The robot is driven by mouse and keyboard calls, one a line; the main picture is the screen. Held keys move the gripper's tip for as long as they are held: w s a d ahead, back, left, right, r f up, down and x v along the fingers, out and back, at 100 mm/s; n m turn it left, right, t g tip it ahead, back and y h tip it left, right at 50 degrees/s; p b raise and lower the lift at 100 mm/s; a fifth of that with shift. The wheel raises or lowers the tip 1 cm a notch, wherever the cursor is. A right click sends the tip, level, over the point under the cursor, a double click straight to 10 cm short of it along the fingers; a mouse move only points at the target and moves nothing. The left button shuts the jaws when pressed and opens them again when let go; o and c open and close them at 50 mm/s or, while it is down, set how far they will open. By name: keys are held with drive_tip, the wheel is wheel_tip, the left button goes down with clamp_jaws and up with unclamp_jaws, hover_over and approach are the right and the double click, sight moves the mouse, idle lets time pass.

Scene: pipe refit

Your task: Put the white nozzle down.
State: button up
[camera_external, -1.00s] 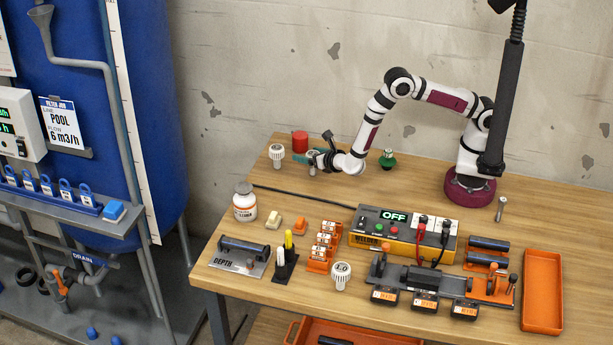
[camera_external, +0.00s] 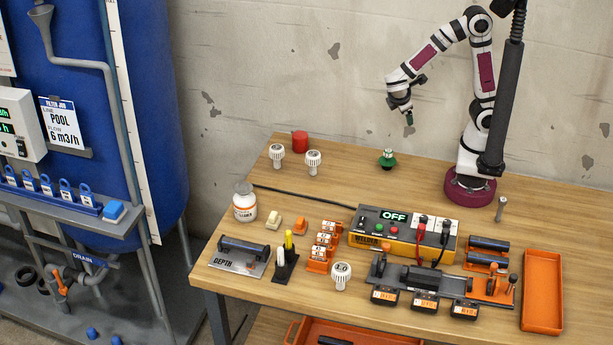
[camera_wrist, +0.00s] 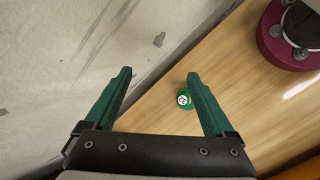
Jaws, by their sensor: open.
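Two white nozzles stand upright side by side at the back left of the table in the external view: a left one (camera_external: 277,156) and a right one (camera_external: 313,162). A third white nozzle (camera_external: 341,276), with a dark marking on top, stands near the front edge. My gripper (camera_external: 409,117) is raised above the back of the table, well clear of all three. In the wrist view my gripper (camera_wrist: 158,85) is open with two green fingers apart and nothing between them touching. No white nozzle shows in the wrist view.
A green fitting (camera_external: 387,159) stands on the table below my gripper; it also shows in the wrist view (camera_wrist: 184,100). A red cylinder (camera_external: 300,142) stands behind the nozzles. A welder (camera_external: 402,233) and an orange tray (camera_external: 542,292) are further forward. The wall is close behind.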

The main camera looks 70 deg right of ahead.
drive_tip(key=s+a+r+m+y, duration=0.2)
drive_tip(key=s+a+m+y, duration=0.7)
drive_tip(key=s+m, duration=0.3)
drive_tip(key=shift+r+m+y, duration=0.3)
drive_tip(key=shift+m+y, duration=0.1)
drive_tip(key=shift+m, duration=0.2)
drive_tip(key=shift+d, duration=0.1)
